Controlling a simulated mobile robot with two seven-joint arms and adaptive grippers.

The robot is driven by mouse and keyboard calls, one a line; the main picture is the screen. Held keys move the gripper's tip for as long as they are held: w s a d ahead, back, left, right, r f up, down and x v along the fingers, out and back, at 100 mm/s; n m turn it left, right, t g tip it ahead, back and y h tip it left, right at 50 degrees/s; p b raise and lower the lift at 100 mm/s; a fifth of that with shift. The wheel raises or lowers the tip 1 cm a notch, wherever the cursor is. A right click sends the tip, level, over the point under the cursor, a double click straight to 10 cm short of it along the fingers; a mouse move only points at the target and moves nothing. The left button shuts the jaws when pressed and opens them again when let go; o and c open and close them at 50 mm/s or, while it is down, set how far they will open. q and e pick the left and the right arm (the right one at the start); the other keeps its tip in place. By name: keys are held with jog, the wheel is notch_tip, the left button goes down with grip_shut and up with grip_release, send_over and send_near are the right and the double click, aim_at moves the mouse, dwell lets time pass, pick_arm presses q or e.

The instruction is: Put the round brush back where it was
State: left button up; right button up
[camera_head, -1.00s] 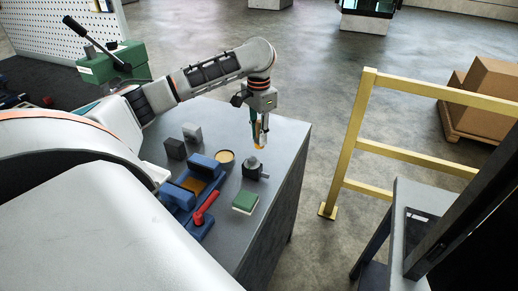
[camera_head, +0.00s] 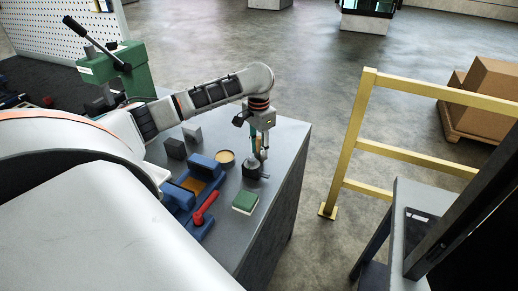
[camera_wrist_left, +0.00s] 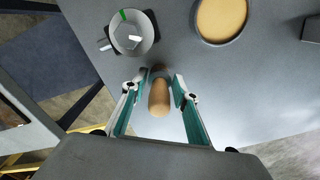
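The round brush shows as a tan, rounded wooden piece (camera_wrist_left: 159,98) in the left wrist view. It also shows as a small orange-tan strip (camera_head: 258,145) in the head view. A small dark brown part lies just beyond it; its bristles are not clearly seen. My left gripper (camera_wrist_left: 157,88) points down near the bench's far right edge, its two green-padded fingers on either side of the brush. Gaps show between the brush and both fingers, so the gripper (camera_head: 259,152) is open around it. I cannot tell whether the brush touches the bench. My right gripper is out of view.
The grey bench (camera_head: 285,150) bears a round grey fixture (camera_head: 254,170) close to my left gripper, a yellow-topped round tin (camera_head: 225,158), a blue vice-like device (camera_head: 205,168) with a red handle (camera_head: 205,207) and a green-white block (camera_head: 245,201). A yellow rail (camera_head: 350,150) stands right.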

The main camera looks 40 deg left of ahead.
pick_arm(q)
jog(key=shift+o, duration=0.3)
notch_tip(320, 180, up, 12)
jog(key=shift+r, duration=0.15)
dwell(0.4)
jog(key=shift+s+d, duration=0.1)
dwell(0.5)
